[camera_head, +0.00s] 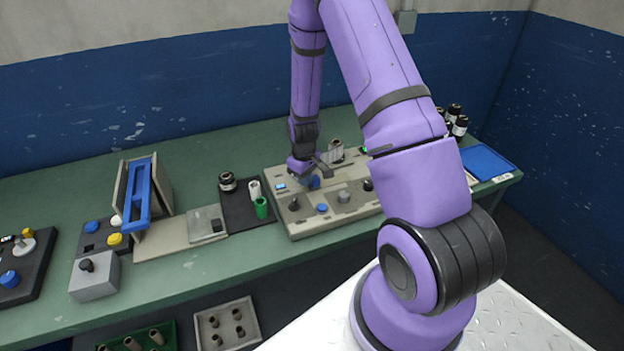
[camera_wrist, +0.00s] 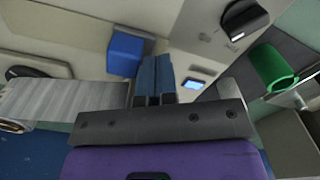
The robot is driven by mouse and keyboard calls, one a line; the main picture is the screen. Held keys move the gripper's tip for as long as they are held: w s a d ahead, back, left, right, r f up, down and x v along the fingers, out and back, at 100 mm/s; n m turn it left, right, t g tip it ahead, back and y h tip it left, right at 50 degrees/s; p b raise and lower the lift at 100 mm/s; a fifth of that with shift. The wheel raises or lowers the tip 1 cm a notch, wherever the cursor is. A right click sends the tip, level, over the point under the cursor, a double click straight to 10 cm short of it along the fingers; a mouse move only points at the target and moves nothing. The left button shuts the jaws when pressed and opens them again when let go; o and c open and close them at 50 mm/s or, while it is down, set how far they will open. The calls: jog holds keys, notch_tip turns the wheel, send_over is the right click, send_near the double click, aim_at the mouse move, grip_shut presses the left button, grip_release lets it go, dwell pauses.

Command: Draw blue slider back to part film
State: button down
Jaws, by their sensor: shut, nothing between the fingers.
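The blue slider (camera_wrist: 125,52) is a small block on the beige wrapper machine (camera_head: 270,185). In the head view, the slider (camera_head: 315,182) is partly hidden by my gripper (camera_head: 304,180). My gripper (camera_wrist: 155,72) is shut and empty, pointing down at the machine. In the wrist view its fingertips are just right of the slider; I cannot tell whether they touch it. A pale grey ribbed strip, seemingly the film (camera_wrist: 55,100), runs toward the slider from the left and passes behind the gripper body.
A small lit screen (camera_wrist: 193,84) is right of the fingers. A dark knob (camera_wrist: 245,18) and a green cup (camera_wrist: 272,68) are farther right. A blue button (camera_head: 322,208) and knobs stand on the machine's front. A blue-framed fixture (camera_head: 140,200) is on the left.

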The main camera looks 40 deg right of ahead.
dwell(0.4)
send_near(330, 183)
jog(key=shift+s+d+f, duration=0.1)
jog(key=shift+d+f, duration=0.1)
jog(key=shift+f, duration=0.65)
jog(key=shift+d+f, duration=0.15)
jog(key=shift+f, duration=0.75)
jog(key=shift+s+d+f, duration=0.1)
jog(key=shift+d+f, duration=0.1)
jog(key=shift+f, duration=0.65)
jog(key=shift+w, duration=0.1)
jog(key=shift+a, duration=0.15)
jog(key=shift+w+a, duration=0.15)
jog(key=shift+a, duration=0.3)
notch_tip(330, 183, up, 8)
